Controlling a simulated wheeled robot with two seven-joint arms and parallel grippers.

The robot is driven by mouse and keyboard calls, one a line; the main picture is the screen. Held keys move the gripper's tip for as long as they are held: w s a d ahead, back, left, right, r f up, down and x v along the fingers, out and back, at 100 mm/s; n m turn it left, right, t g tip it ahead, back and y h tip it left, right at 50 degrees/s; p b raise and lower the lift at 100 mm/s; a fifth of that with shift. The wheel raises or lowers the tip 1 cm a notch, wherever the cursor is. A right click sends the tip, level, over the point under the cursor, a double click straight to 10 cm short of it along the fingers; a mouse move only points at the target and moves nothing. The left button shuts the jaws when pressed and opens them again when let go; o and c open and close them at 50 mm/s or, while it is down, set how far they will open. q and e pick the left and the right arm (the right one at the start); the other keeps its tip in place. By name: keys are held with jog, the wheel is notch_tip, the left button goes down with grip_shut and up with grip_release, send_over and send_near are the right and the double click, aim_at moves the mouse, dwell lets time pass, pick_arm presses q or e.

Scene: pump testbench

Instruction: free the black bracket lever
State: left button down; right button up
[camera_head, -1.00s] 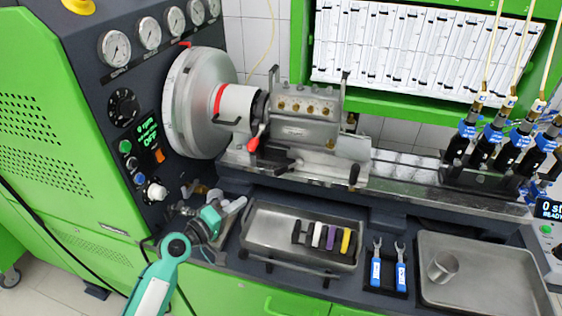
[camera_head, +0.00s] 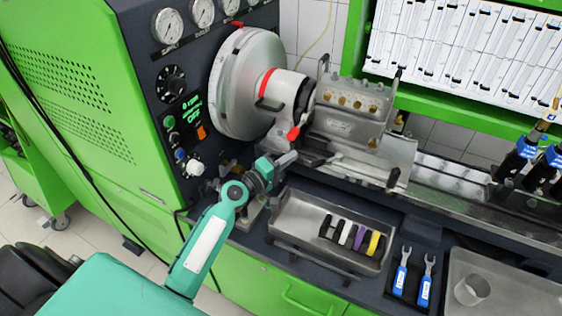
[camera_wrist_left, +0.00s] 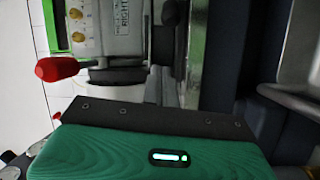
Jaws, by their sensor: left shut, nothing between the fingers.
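The black bracket lever (camera_head: 393,178) hangs at the front right of the metal clamp bracket (camera_head: 348,112) on the bench rail. It appears to be the dark upright handle (camera_wrist_left: 181,42) in the left wrist view. My left gripper (camera_head: 289,158) is shut and empty. It is left of the lever and apart from it, below the red-tipped handle (camera_head: 293,133). That red handle (camera_wrist_left: 56,68) is close on the left in the wrist view. The fingertips are hidden in the wrist view. My right gripper is not in view.
A metal tray (camera_head: 300,212) with black, white, purple and yellow pieces lies in front of the rail. Two blue-handled wrenches (camera_head: 413,278) lie right of it. The large round flywheel (camera_head: 243,82) stands behind my gripper. A second tray (camera_head: 515,300) holds a metal cup (camera_head: 472,290).

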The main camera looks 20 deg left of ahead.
aim_at(327, 161)
pick_arm(q)
jog(key=p+x, duration=0.1)
jog(key=x, duration=0.4)
jog(key=shift+d+r, duration=0.1)
jog(key=s+d+p, duration=0.1)
jog(key=s+d+f, duration=0.1)
jog(key=s, duration=0.1)
jog(key=shift+d+p, duration=0.3)
jog(key=shift+p, duration=0.05)
jog(key=shift+s, duration=0.1)
